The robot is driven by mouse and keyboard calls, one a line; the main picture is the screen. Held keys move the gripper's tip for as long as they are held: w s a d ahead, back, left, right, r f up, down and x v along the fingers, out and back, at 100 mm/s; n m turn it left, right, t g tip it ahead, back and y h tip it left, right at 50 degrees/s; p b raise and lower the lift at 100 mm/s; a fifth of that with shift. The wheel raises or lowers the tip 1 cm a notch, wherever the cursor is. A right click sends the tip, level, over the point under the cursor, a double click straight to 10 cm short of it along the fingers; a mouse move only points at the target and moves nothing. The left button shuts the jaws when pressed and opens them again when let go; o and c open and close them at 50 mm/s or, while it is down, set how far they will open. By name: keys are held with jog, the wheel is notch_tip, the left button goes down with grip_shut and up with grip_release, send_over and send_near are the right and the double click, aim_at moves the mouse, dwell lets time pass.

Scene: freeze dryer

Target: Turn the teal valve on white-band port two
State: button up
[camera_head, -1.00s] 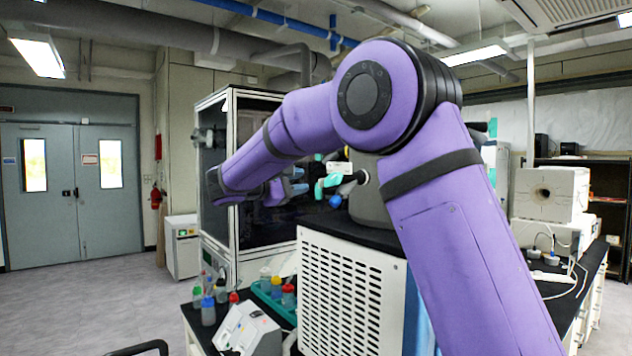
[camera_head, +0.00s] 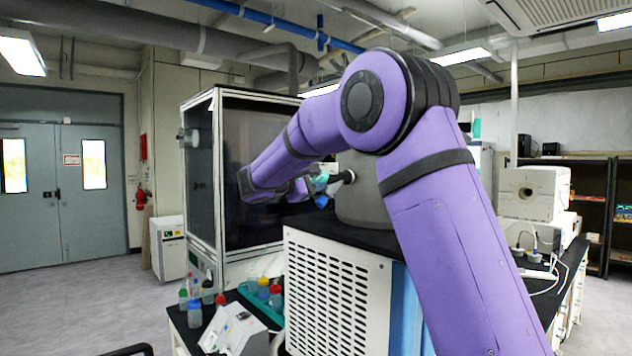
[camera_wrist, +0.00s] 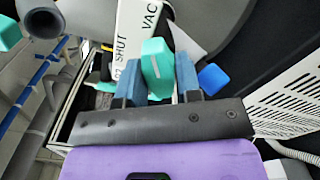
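In the wrist view, a teal valve handle (camera_wrist: 156,62) stands between the two blue fingers of my gripper (camera_wrist: 158,85). The fingers lie close along both sides of it, with a thin pale strip at the right finger. I cannot tell whether they press on it. A white plate (camera_wrist: 135,40) lettered "VAC" and "SHUT" lies just behind the handle. In the head view, my gripper (camera_head: 316,185) is at the dryer's ports, partly hidden by my arm. Only a bit of teal (camera_head: 331,168) shows there. I see no port number.
A blue knob (camera_wrist: 212,78) sits close to the right finger, and another teal piece (camera_wrist: 8,32) is at the left edge. A glass-fronted cabinet (camera_head: 262,170) stands behind my arm. A vented white housing (camera_head: 330,290) stands below. Bottles (camera_head: 263,290) crowd the bench.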

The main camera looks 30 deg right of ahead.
grip_shut()
jog(key=shift+n, duration=0.3)
jog(key=n, duration=0.5)
jog(key=shift+f, duration=0.1)
jog(key=n, duration=0.5)
jog(key=shift+s+n, duration=0.1)
jog(key=shift+n, duration=0.3)
jog(key=n, duration=0.6)
jog(key=shift+s, duration=0.1)
jog(key=n, duration=0.6)
jog(key=shift+n, duration=0.4)
